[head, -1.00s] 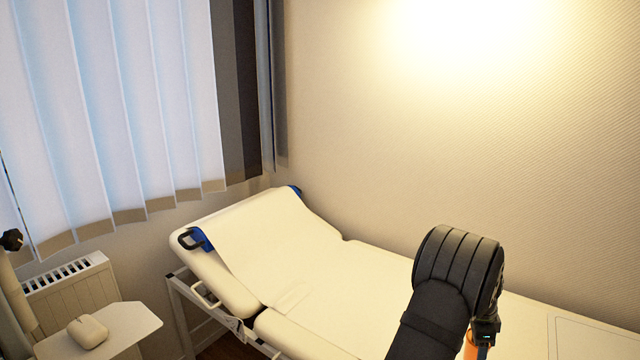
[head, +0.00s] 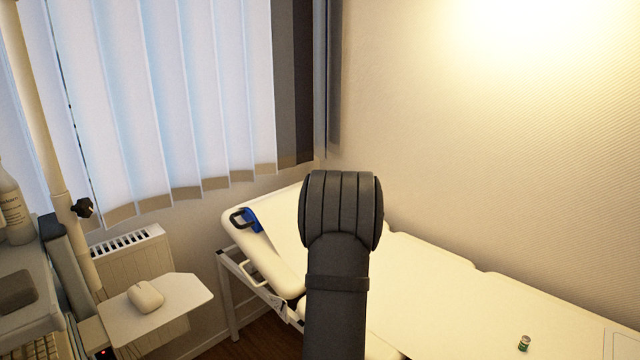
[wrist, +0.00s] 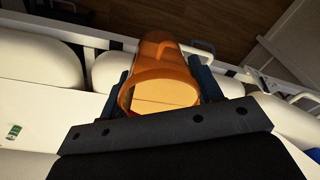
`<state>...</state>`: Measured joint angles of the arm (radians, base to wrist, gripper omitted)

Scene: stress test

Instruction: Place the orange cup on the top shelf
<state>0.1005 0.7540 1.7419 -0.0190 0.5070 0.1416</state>
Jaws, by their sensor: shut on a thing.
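The orange cup (wrist: 165,60) is in the wrist view, between the two dark fingers of my gripper (wrist: 164,88). The fingers are shut on its sides, and its open mouth faces the wrist camera. The cup is held above the bed's edge and the wooden floor. In the head view my black arm stands at the centre in front of the bed and hides the gripper and cup. No shelf can be made out in either view.
A cream treatment bed (head: 450,290) runs along the wall, with a small green-and-white can (head: 524,343) on it. A cart (head: 25,290) with a bottle (head: 12,205) stands at the far left.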

